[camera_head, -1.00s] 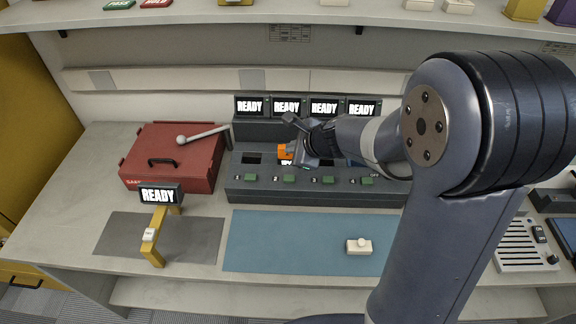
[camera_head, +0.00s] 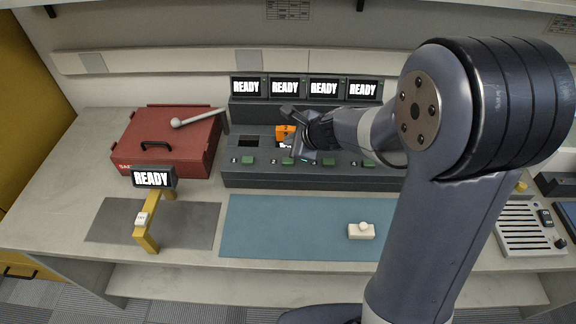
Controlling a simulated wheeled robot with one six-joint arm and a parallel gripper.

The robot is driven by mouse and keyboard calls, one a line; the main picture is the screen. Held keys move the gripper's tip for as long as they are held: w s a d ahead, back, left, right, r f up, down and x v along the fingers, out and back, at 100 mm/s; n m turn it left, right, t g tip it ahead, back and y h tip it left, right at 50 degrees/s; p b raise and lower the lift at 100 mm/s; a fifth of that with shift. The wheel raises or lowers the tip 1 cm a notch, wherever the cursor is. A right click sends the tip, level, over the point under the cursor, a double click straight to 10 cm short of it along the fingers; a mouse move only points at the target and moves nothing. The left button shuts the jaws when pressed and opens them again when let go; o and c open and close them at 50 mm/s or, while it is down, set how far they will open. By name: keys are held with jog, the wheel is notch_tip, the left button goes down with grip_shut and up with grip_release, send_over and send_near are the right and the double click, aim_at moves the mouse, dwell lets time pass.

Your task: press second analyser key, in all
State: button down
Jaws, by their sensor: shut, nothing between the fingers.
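The grey analyser bank (camera_head: 265,181) stands at the back of the counter, with a row of green keys along its front. The second key (camera_head: 288,161) is just left of my gripper's tip. An orange radio (camera_head: 284,132) sits in the second bay, partly hidden by my gripper. My gripper (camera_head: 303,156) is shut and empty, pointing down close over the analyser front, between the second and third keys (camera_head: 329,162). I cannot tell whether it touches the panel. The second screen (camera_head: 285,88) above reads READY.
A red case (camera_head: 185,150) with a grey rod over it stands at left. A yellow stand (camera_head: 147,236) with a READY screen is in front of it. A white button block (camera_head: 361,231) sits on the blue mat (camera_head: 290,238). My arm hides the right side.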

aim_at(291, 162)
jog(key=shift+f+b, duration=1.6)
jog(key=shift+f, duration=0.55)
jog(key=shift+f+b, duration=0.4)
jog(key=shift+b, duration=0.05)
jog(key=shift+f+b, duration=0.45)
dwell(0.8)
dwell(0.3)
jog(key=shift+r+p, duration=0.8)
jog(key=shift+r, duration=0.1)
notch_tip(291, 162, up, 5)
jog(key=p, duration=0.4)
jog(key=shift+r+p, duration=0.1)
jog(key=shift+p, duration=0.3)
